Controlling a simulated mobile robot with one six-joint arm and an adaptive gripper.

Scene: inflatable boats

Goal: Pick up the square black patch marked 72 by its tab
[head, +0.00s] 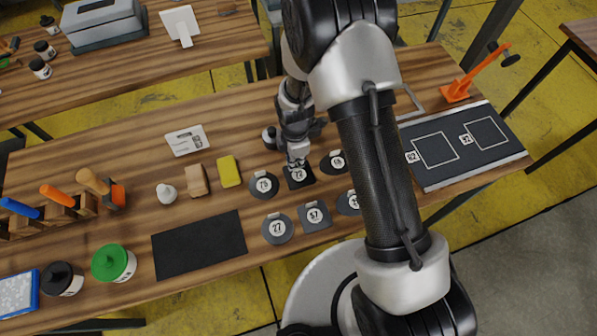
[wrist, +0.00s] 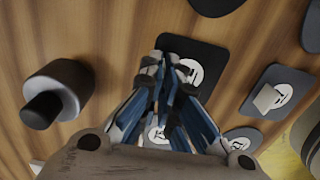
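The square black patch marked 72 (head: 307,183) lies on the wooden workbench in the head view, among several dark round and square patches. It also shows in the wrist view (wrist: 216,62), flat, with part of its white number disc visible. My gripper (head: 296,163) is low, directly over the patch's far side. In the wrist view my gripper's fingertips (wrist: 164,70) are close together at the patch's edge and cover part of it. The tab is hidden by the fingers. I cannot tell whether they grip it.
A round patch marked 78 (head: 264,184) lies left of it, and a square patch marked 57 (head: 314,216) lies nearer. A small dark jar (head: 269,137) stands close to my gripper; it also shows in the wrist view (wrist: 70,82). A dark board (head: 437,178) with outlined squares lies right.

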